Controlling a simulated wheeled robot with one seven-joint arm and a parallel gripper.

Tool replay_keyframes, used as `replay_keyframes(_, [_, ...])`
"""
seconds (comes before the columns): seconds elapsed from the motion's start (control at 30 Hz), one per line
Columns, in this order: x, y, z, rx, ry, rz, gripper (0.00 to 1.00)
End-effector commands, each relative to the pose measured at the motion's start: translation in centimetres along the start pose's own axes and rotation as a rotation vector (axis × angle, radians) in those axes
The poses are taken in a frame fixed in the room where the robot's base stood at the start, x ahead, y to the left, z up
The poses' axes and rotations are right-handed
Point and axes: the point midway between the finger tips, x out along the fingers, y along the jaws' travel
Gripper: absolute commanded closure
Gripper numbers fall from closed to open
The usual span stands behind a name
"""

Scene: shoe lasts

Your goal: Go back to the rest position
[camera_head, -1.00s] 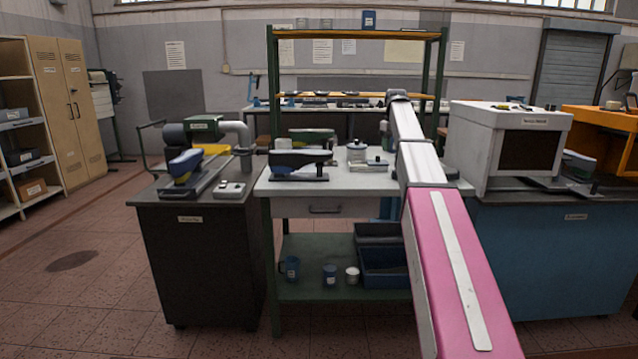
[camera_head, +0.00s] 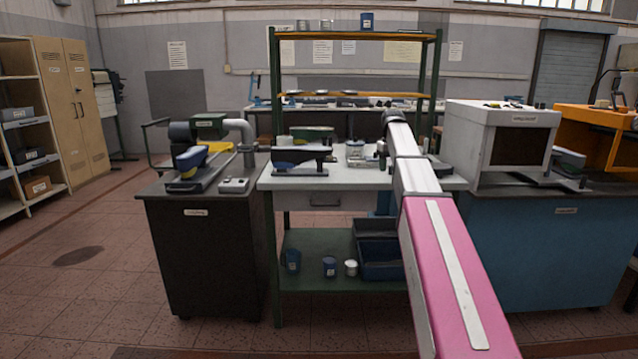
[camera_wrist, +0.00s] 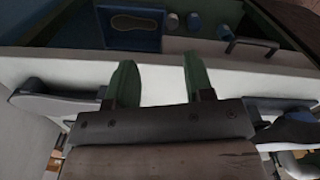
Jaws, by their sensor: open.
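My gripper (camera_wrist: 158,78) shows in the wrist view with two green fingers set well apart and nothing between them. It is over the white-topped workbench (camera_wrist: 160,92), near its drawer side. In the head view my arm reaches forward over the right part of the same workbench (camera_head: 340,178); the fingers cannot be made out there. A dark last-shaped piece on a stand (camera_head: 300,155) is at the left of the bench top. In the wrist view grey shapes lie to both sides of the fingers, apart from them.
A dark cabinet with a machine (camera_head: 205,250) stands left of the bench, a blue cabinet (camera_head: 550,250) with a white box (camera_head: 500,135) right. Blue bins (camera_head: 382,262) and small cups sit on the lower shelf. Floor at the left (camera_head: 80,300) is clear.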

Motion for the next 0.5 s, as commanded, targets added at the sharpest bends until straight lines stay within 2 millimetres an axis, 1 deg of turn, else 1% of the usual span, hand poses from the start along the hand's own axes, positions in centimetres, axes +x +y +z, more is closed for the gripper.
replay_keyframes(0.03, [1.4, -0.5, 0.8, 0.004, -0.003, -0.001, 0.52])
replay_keyframes(0.17, [5.0, -1.6, 2.2, 0.022, -0.003, -0.001, 0.52])
replay_keyframes(0.27, [8.5, -2.7, 3.8, 0.039, -0.004, -0.002, 0.52])
replay_keyframes(0.3, [10.2, -3.3, 4.7, 0.049, -0.003, -0.002, 0.52])
replay_keyframes(0.37, [12.9, -4.2, 6.1, 0.062, -0.003, -0.002, 0.52])
replay_keyframes(0.4, [14.6, -4.8, 7.1, 0.073, -0.004, -0.002, 0.52])
replay_keyframes(0.47, [17.1, -5.8, 8.6, 0.087, -0.004, -0.002, 0.52])
replay_keyframes(0.5, [18.7, -6.4, 9.6, 0.097, -0.003, -0.002, 0.52])
